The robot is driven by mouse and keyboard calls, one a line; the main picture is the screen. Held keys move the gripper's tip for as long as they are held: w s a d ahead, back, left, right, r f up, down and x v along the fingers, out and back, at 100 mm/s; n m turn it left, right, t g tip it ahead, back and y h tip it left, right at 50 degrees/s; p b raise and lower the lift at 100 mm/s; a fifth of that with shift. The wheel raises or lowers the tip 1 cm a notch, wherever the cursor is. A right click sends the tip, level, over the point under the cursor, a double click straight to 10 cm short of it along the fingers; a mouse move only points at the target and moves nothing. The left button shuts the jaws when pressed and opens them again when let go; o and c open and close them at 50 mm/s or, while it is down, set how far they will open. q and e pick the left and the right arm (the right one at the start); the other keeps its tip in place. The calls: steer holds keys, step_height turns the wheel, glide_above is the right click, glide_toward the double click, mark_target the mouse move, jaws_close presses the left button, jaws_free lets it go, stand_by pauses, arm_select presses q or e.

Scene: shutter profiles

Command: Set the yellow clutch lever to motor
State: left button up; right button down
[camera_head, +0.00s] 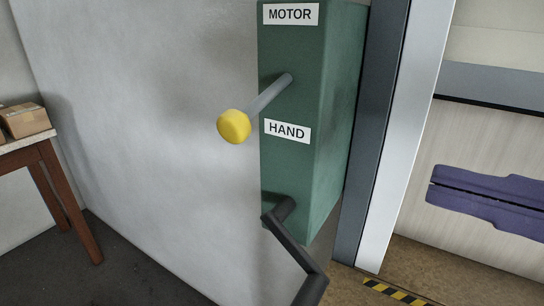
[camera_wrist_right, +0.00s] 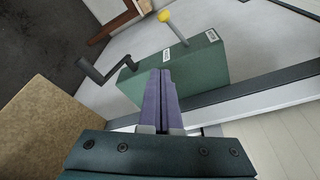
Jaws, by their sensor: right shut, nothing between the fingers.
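The clutch lever is a grey rod (camera_head: 268,95) with a yellow knob (camera_head: 234,126), on a green box (camera_head: 338,110) on the wall. The lever's root lies between the MOTOR label (camera_head: 290,14) above and the HAND label (camera_head: 287,131) below. In the head view the rod slants down-left and its knob is about level with HAND. The knob also shows in the right wrist view (camera_wrist_right: 164,16). My right gripper (camera_head: 433,186), with purple fingers, is shut and empty, right of the box and apart from the lever; its fingers (camera_wrist_right: 158,72) point towards the box in the wrist view. My left gripper is not in view.
A black crank (camera_head: 292,245) sticks out below the lever. A metal door frame (camera_head: 385,150) stands right of the box, with a yellow-black striped strip (camera_head: 395,292) on the floor. A table with a cardboard box (camera_head: 25,120) is at left. The wall beside the knob is clear.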

stand_by(0.3)
steer(key=shift+r, duration=0.1)
steer(key=p, duration=0.6)
glide_toward(261, 100)
steer(key=w+a+f, duration=0.3)
steer(key=w+a, duration=0.1)
steer(key=shift+a+f+p, duration=0.1)
steer(key=shift+a+p, duration=0.2)
steer(key=shift+a, duration=0.1)
